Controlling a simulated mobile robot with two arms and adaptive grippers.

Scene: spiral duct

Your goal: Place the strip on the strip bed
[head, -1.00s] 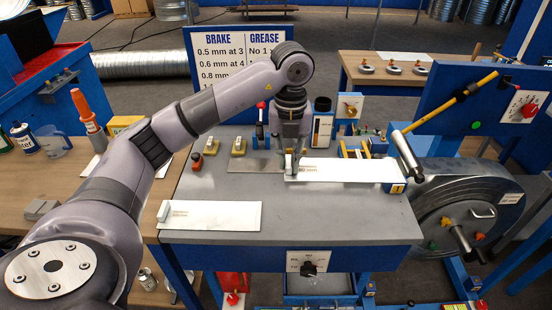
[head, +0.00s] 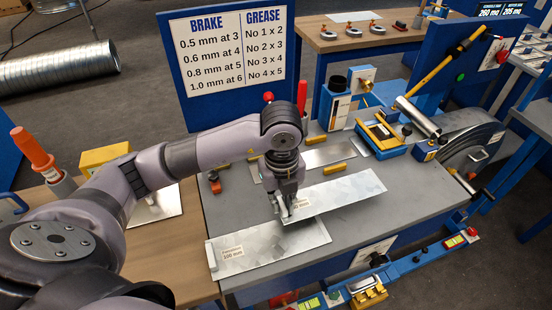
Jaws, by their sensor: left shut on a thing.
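My left gripper (head: 285,207) points down over the grey bench and is shut on the left end of a pale metal strip (head: 343,194). The strip slants up to the right and looks slightly above the bench top; the exact gap is unclear. A labelled plate (head: 275,248) marked 100 mm, with a raised block at its left end, lies at the bench's near left. The strip's held end overlaps this plate's far right edge in the picture. Another metal plate (head: 318,157) lies farther back, partly behind my arm. I cannot tell which plate is the strip bed. My right gripper is not in view.
Blue tools and a fixture (head: 381,136) stand along the back of the bench. A sign (head: 228,62) rises behind, and a rolled sheet (head: 472,145) is at the right. Bare bench top (head: 410,185) lies right of the strip.

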